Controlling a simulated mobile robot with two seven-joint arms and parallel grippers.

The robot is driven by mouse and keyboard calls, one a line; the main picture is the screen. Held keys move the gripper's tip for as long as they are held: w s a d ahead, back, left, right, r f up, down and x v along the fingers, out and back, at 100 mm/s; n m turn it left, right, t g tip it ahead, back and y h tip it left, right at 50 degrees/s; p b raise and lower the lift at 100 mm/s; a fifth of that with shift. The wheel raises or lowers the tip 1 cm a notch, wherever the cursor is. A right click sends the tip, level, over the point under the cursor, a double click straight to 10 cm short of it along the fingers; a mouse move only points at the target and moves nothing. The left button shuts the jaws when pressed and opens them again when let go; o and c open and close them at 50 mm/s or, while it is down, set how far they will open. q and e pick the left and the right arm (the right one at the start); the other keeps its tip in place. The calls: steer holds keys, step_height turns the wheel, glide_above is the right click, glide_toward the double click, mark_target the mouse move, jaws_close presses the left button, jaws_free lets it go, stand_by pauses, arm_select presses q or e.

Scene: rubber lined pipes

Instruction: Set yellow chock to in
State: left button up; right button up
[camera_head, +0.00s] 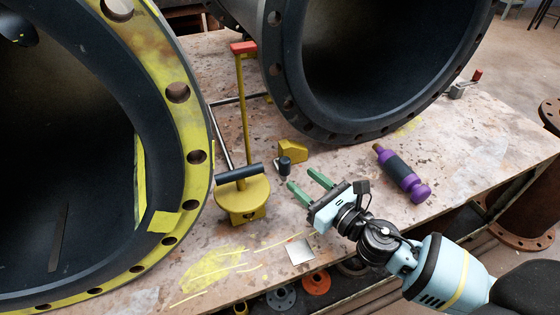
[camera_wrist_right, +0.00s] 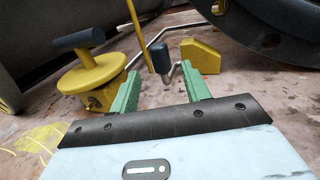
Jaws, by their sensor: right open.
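The yellow chock (camera_head: 293,149) is a small wedge on the bench, just in front of the right pipe's flange. It also shows beyond my right fingers in the right wrist view (camera_wrist_right: 202,56). A black-handled crank (camera_head: 284,166) stands beside the chock, and its metal rod bends down near my fingers in the wrist view. My right gripper (camera_head: 303,179) is open and empty, with green fingers pointing at the crank handle and chock. In the wrist view the handle shows between the two fingertips. I cannot tell whether anything touches. My left gripper is not in view.
Two large black-lined pipes (camera_head: 180,150) stand left and behind. A purple and black tool (camera_head: 402,175) lies on the right. The bench's front edge runs below.

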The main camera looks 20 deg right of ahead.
mark_target(289, 168)
steer(key=shift+x, duration=3.85)
jaws_close()
